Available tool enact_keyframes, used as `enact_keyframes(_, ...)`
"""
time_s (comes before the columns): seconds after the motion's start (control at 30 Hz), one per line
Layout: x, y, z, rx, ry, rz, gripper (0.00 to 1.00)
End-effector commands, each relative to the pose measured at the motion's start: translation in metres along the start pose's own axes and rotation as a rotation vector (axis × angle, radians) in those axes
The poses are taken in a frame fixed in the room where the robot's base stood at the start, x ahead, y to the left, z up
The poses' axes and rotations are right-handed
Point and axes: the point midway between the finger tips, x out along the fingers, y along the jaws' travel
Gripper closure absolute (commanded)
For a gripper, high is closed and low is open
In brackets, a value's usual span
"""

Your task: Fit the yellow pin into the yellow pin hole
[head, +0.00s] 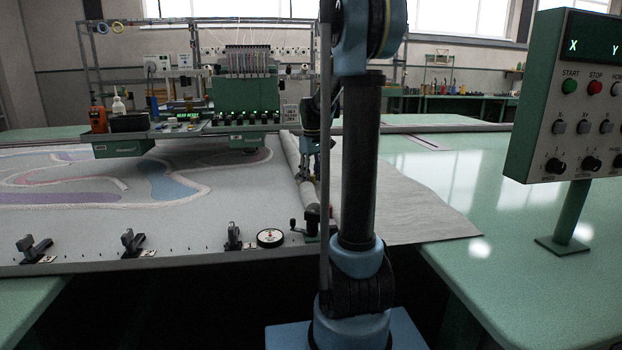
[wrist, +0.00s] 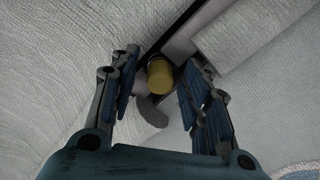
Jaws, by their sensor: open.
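In the wrist view a short yellow cylinder, which looks like the yellow pin (wrist: 160,76), shows its rounded end between my finger pads. Its lower part is hidden against a dark bar and a grey curved piece (wrist: 152,110). My gripper (wrist: 163,64) is open, with one finger on each side of the pin and gaps visible. In the head view my gripper (head: 308,172) is small, low over the grey cloth edge beside a roll, partly behind my arm. I cannot make out the pin or a yellow pin hole there.
Dark clamps (head: 132,243) and a round dial (head: 270,238) line the frame's front edge. A grey roll (head: 311,193) lies by the gripper. The tufting machine (head: 243,95) stands behind. A control box (head: 570,95) stands right on a mostly clear green table (head: 470,175).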

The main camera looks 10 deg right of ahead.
Motion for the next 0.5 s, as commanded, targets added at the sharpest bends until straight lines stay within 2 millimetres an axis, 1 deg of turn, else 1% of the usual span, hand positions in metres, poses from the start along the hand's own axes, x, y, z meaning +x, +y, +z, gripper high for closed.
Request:
enact_keyframes(0.13, -0.004, 0.0, 0.0, 0.0, 0.0, 0.0, 0.57)
enact_keyframes(0.27, -0.018, 0.0, 0.0, 0.0, 0.0, 0.0, 0.57)
enact_keyframes(0.5, -0.059, 0.0, 0.0, 0.0, 0.0, 0.0, 0.57)
